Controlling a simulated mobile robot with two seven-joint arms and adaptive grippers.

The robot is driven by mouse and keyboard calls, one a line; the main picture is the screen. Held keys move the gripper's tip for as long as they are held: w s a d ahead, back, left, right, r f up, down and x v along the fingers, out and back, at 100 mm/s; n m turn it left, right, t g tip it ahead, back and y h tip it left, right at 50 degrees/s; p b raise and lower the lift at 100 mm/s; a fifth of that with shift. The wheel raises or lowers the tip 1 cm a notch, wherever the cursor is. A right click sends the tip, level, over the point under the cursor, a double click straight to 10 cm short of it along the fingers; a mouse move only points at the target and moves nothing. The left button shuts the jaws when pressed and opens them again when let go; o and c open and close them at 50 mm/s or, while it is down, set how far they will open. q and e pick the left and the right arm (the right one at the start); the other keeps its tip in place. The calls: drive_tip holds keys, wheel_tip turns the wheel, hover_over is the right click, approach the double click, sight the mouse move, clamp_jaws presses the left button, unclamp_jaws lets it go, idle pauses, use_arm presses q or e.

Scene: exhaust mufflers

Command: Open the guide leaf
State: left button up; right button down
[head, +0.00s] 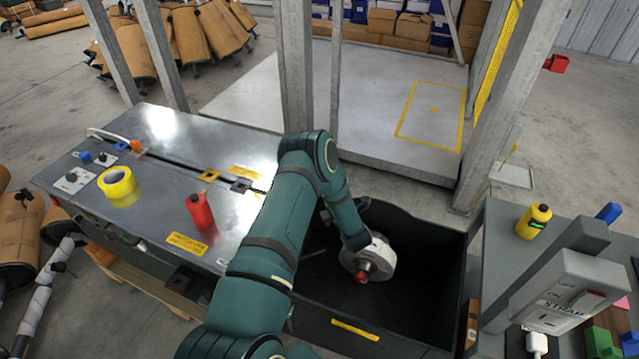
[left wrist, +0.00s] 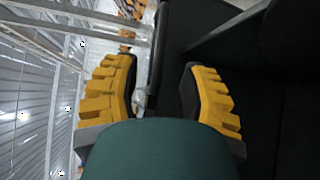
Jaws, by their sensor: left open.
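I cannot tell for certain which part is the guide leaf. A dark upright panel edge (left wrist: 158,55) and a small pale metal piece (left wrist: 142,100) show between my fingers in the left wrist view. My left gripper (left wrist: 160,68) is open, with its yellow ridged fingers apart and nothing clearly held. In the head view my teal left arm reaches over the black open bin (head: 430,240), and its white wrist is above or inside the bin. The fingers are hidden behind the wrist there. My right gripper is not in view.
A steel bench (head: 150,170) on the left carries yellow tape (head: 118,183), a red bottle (head: 199,212) and small clamps along a slot. A grey side table (head: 500,240) on the right holds a yellow bottle (head: 533,221) and a control box (head: 570,285). Metal posts (head: 296,70) stand behind.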

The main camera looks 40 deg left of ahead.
use_arm(q)
drive_tip(key=b+x, duration=0.1)
drive_tip(key=x, duration=0.7)
drive_tip(key=shift+d, duration=0.1)
drive_tip(key=shift+r, duration=0.1)
clamp_jaws()
